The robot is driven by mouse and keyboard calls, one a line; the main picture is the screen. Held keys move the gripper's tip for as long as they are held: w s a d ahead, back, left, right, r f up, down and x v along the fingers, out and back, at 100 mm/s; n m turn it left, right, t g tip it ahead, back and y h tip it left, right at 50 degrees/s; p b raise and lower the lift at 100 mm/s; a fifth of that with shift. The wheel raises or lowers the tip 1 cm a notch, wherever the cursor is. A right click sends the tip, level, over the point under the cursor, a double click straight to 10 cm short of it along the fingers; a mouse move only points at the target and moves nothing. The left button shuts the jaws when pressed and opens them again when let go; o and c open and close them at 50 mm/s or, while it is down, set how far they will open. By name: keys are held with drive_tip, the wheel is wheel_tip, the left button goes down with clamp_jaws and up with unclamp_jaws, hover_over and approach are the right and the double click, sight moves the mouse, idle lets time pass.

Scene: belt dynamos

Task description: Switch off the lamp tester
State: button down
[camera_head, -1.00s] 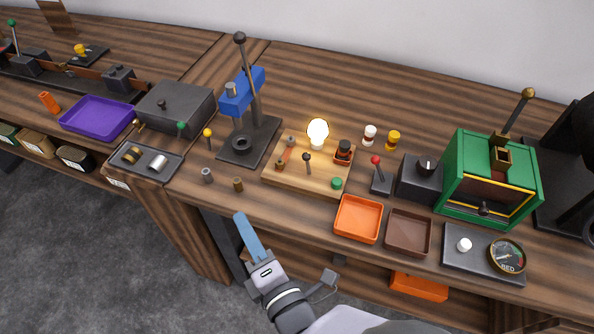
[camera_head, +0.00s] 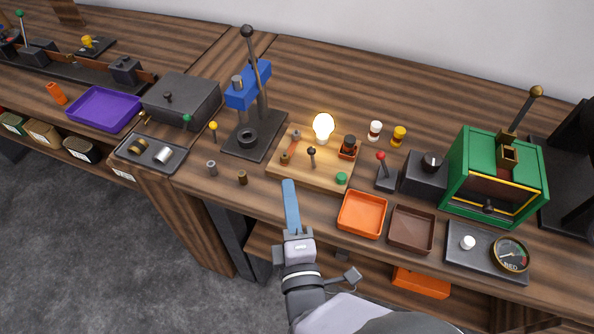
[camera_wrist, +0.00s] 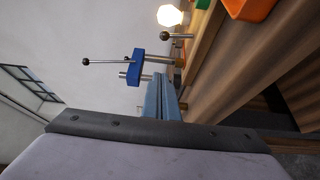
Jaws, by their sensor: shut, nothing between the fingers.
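The lamp tester is a light wooden board (camera_head: 327,181) on the bench, with a glowing bulb (camera_head: 324,126) at its back. In the wrist view the fingers (camera_wrist: 162,85) point toward the knob (camera_wrist: 165,36) and the glowing bulb (camera_wrist: 170,15).
An orange tray (camera_head: 361,231) and a brown tray (camera_head: 412,248) lie right of my gripper. A blue-headed press (camera_head: 248,88) stands left of the board. A red-knobbed lever (camera_head: 381,156) and a green box (camera_head: 466,160) stand to the right.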

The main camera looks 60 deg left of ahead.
sight(313, 159)
drive_tip(key=p+x, duration=0.2)
drive_tip(key=x, duration=0.7)
drive_tip(key=shift+w+a+r, duration=0.1)
drive_tip(key=shift+w+a, duration=0.05)
drive_tip(key=shift+a, duration=0.15)
drive_tip(key=shift+w+d+p, duration=0.4)
drive_tip(key=shift+w, duration=0.2)
drive_tip(key=shift+w+d+p, duration=0.35)
drive_tip(key=shift+w, duration=0.25)
drive_tip(key=shift+w+d, duration=0.3)
drive_tip(key=shift+w, duration=0.1)
drive_tip(key=shift+f, duration=0.25)
